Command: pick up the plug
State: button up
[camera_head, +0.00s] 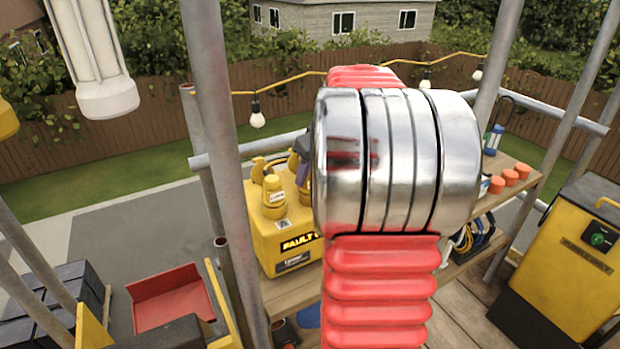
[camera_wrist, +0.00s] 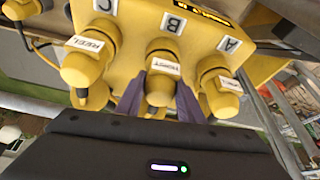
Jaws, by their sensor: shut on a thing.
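The yellow socket box (camera_head: 288,246) stands on a wooden bench in the head view. In the wrist view its face (camera_wrist: 203,38) is lettered C, B and A, with a yellow plug at each letter. The middle plug (camera_wrist: 160,92), at B, has a white tag that seems to read HOIST. My gripper (camera_wrist: 161,86) is shut on this middle plug, with a dark purple finger on each side. The plug still sits against the box. The left plug (camera_wrist: 82,68), tagged REEL, and the right plug (camera_wrist: 220,98) are beside the fingers. My arm hides most of the gripper in the head view.
Scaffold poles (camera_head: 222,120) stand close left of the box. A red tray (camera_head: 170,298) is at lower left, and a yellow and black machine (camera_head: 575,265) is at right. Orange caps (camera_head: 510,177) sit on the bench (camera_head: 530,158). A string of bulbs (camera_head: 257,118) hangs behind.

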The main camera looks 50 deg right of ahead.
notch_tip(320, 180, up, 10)
jog(key=shift+f, duration=0.1)
dwell(0.4)
dwell(0.5)
